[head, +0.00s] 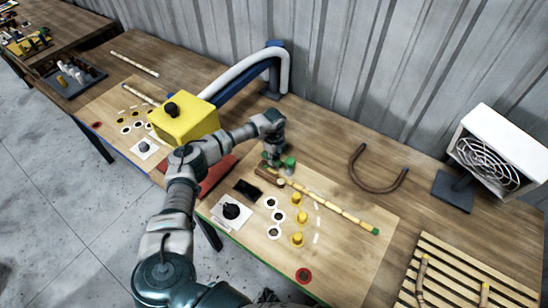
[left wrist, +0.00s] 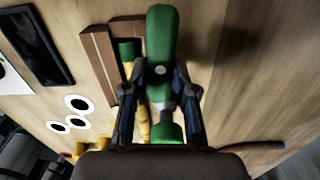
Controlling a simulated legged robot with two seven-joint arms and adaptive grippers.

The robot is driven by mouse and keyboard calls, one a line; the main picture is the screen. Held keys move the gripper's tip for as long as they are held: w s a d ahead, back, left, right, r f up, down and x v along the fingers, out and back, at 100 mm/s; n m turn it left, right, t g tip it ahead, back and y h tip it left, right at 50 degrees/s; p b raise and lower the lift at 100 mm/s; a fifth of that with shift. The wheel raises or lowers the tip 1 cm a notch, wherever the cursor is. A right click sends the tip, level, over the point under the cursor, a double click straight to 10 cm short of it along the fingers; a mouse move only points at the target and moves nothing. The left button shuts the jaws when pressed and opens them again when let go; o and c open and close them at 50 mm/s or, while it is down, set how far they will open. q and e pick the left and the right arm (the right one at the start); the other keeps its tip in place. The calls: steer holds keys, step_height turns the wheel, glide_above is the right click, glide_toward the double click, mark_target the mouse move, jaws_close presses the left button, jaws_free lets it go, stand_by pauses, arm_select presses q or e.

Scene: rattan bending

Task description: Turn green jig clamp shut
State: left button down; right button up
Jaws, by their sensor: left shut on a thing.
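The green jig clamp (head: 289,162) is at the left end of a rattan pole (head: 330,206) on the right-hand work board. In the left wrist view its long green handle (left wrist: 162,45) points up the picture, with a green knob (left wrist: 165,132) below. My left gripper (head: 275,160) reaches down onto the clamp. In the left wrist view its two fingers (left wrist: 161,85) are closed on either side of the handle. A brown wooden block (left wrist: 98,60) holds the pole's green-tipped end beside the clamp. My right gripper is not in view.
Yellow pegs (head: 297,239) and white-ringed holes (head: 274,232) lie in front of the pole. A black knob (head: 232,211) is to their left. A bent rattan piece (head: 379,187), a heater (head: 490,158) and a slatted rack (head: 450,275) are to the right.

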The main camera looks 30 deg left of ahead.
arm_select(q)
steer(key=m, duration=0.4)
steer(key=shift+s+p, duration=0.15)
steer(key=shift+p, duration=0.15)
steer(key=m, duration=0.3)
steer(key=shift+s+a+m, duration=0.15)
steer(key=shift+a+m, duration=0.05)
steer(key=shift+m, duration=0.2)
steer(key=m, duration=0.4)
steer(key=shift+s+a+b, duration=0.1)
steer(key=shift+a+b, duration=0.1)
steer(key=shift+b, duration=0.15)
steer(key=shift+a+m+b, duration=0.15)
steer(key=shift+m+b, duration=0.1)
steer(key=shift+m, duration=1)
steer(key=shift+a+m+b, duration=0.1)
steer(key=shift+m+b, duration=0.1)
steer(key=shift+m, duration=1.05)
steer(key=shift+r, duration=0.1)
steer(key=c, duration=0.9)
jaws_free()
steer(key=shift+s, duration=0.1)
